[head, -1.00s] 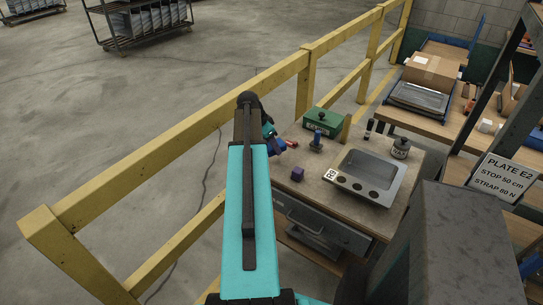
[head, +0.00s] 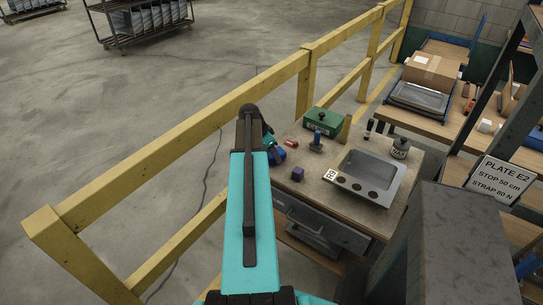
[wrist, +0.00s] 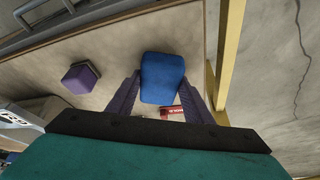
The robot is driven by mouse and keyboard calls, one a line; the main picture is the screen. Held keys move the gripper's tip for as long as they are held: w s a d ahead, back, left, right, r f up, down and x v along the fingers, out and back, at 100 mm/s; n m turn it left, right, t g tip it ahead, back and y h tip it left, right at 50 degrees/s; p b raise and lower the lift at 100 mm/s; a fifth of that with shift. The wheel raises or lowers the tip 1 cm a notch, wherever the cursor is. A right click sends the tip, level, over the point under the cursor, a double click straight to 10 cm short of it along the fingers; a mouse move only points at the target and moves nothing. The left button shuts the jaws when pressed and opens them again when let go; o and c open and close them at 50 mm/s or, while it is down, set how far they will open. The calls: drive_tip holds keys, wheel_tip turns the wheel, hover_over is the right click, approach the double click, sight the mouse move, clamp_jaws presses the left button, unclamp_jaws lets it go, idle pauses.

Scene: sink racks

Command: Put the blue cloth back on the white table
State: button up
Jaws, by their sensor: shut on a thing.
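The blue cloth (wrist: 162,78) looks like a folded, rounded pad. It is held between the two purple fingers of my gripper (wrist: 162,100). In the head view the cloth (head: 277,156) shows at the bench's left edge, partly hidden by my arm. My gripper (head: 270,146) is mostly hidden there behind the arm. The table with the inset sink has a pale tan top (head: 337,201); its bare surface also shows in the wrist view (wrist: 125,50). The cloth is over or near this top; I cannot tell whether it touches it.
A purple block (head: 297,174), a red item (head: 291,143), a blue-handled fixture (head: 317,141), a green box (head: 322,122) and a metal sink (head: 366,178) occupy the top. A yellow rail (head: 275,83) runs along its far left side.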

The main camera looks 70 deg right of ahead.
drive_tip(key=shift+f, duration=0.45)
drive_tip(key=shift+f, duration=0.15)
drive_tip(key=o, duration=1)
drive_tip(key=shift+r, duration=0.2)
drive_tip(key=shift+b+v, duration=1.35)
drive_tip(key=shift+v, duration=4.65)
